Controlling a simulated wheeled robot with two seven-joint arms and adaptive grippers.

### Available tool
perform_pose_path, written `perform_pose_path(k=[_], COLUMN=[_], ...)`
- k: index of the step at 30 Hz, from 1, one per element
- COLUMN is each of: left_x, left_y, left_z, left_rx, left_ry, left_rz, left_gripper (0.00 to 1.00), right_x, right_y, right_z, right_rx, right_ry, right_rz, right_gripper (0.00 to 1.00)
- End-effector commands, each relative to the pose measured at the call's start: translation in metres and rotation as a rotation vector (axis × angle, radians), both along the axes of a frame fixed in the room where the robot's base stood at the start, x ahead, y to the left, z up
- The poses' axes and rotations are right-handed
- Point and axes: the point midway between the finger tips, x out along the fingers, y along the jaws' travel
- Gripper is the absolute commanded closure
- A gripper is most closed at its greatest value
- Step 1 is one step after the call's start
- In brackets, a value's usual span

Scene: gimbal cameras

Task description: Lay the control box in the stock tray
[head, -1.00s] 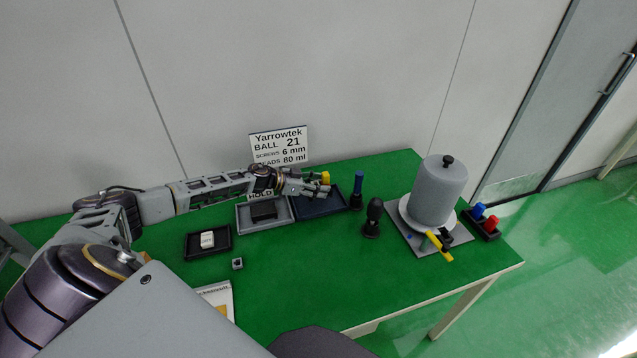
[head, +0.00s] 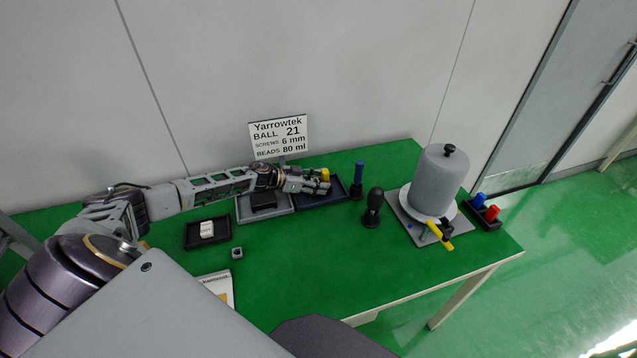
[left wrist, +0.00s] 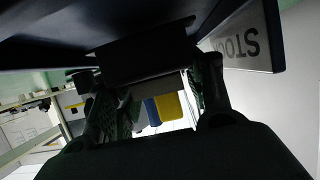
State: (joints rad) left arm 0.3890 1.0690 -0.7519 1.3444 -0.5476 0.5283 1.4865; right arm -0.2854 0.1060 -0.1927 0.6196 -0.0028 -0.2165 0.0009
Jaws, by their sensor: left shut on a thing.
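The stock tray (head: 338,197) is dark navy and lies at the back of the green table; its "STOCK" label shows upside down in the left wrist view (left wrist: 236,45). My left gripper (head: 322,184) is over this tray, low and reaching in from the left. In the left wrist view its fingers are shut on a dark box (left wrist: 140,52), which I take for the control box. The gripper mostly hides it in the head view, and I cannot tell whether it touches the tray. My right gripper is not in view.
A grey tray (head: 243,217) holding a dark block (head: 263,201) adjoins the stock tray. A small black tray (head: 190,240) holds a white item. A blue-handled tool (head: 358,180), a black-handled tool (head: 374,205) and a grey cylinder (head: 438,182) stand right. The front middle is clear.

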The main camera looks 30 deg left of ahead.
Motion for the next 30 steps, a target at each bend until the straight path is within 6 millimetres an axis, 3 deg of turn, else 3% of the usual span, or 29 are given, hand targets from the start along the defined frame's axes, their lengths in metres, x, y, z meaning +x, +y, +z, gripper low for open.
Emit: perform_pose_path(k=[14,30], left_x=[0.000,0.000], left_y=[0.000,0.000], left_z=[-0.004,-0.010], left_rx=[-0.001,-0.001], left_ry=[-0.001,-0.001], left_rz=[0.000,0.000], left_gripper=[0.76,0.76], right_x=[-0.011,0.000], right_y=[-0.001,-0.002], right_z=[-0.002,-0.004], right_rx=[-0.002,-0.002], right_ry=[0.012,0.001], right_rz=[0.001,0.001], right_gripper=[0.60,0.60])
